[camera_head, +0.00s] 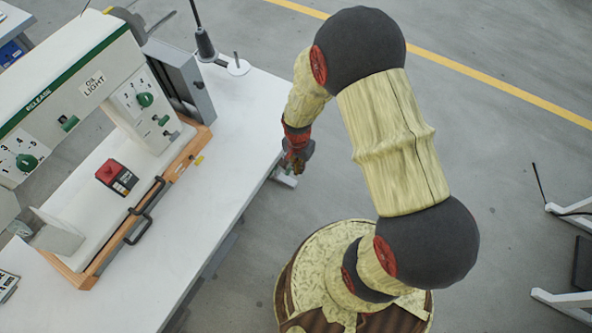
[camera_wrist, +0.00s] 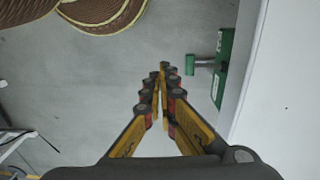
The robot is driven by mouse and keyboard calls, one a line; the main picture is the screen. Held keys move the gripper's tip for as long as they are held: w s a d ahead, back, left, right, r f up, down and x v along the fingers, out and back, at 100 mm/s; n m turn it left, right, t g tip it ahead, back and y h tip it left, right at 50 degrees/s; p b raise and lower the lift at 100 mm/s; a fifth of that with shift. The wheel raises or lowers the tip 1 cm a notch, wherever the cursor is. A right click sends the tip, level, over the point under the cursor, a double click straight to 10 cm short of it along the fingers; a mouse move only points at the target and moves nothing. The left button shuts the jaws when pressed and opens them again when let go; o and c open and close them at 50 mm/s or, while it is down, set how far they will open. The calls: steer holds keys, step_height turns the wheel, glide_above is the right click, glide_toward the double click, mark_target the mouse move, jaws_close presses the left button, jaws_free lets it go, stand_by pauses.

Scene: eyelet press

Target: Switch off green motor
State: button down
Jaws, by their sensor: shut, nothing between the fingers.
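A green switch box (camera_wrist: 224,66) is fixed to the side of the white table in the wrist view. A short grey stem with a green tip (camera_wrist: 190,65) sticks out from it to the left. My gripper (camera_wrist: 164,70) is shut and empty, its fingertips just left of the green tip with a small gap. In the head view my gripper (camera_head: 297,168) hangs beside the table's right edge. A small, mostly grey fitting (camera_head: 286,178) shows there, partly hidden by my gripper. I cannot read the switch's position.
The white table (camera_head: 235,125) carries a press (camera_head: 60,80) with green knobs and a red-and-black control box (camera_head: 116,176). A lamp base (camera_head: 238,67) stands near the table's back edge. Open grey floor lies right of the table.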

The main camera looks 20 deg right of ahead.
steer(key=s+d+r+p, duration=0.2)
steer(key=s+r, duration=0.1)
steer(key=r, duration=0.4)
steer(key=shift+d, duration=0.25)
steer(key=shift+r, duration=0.1)
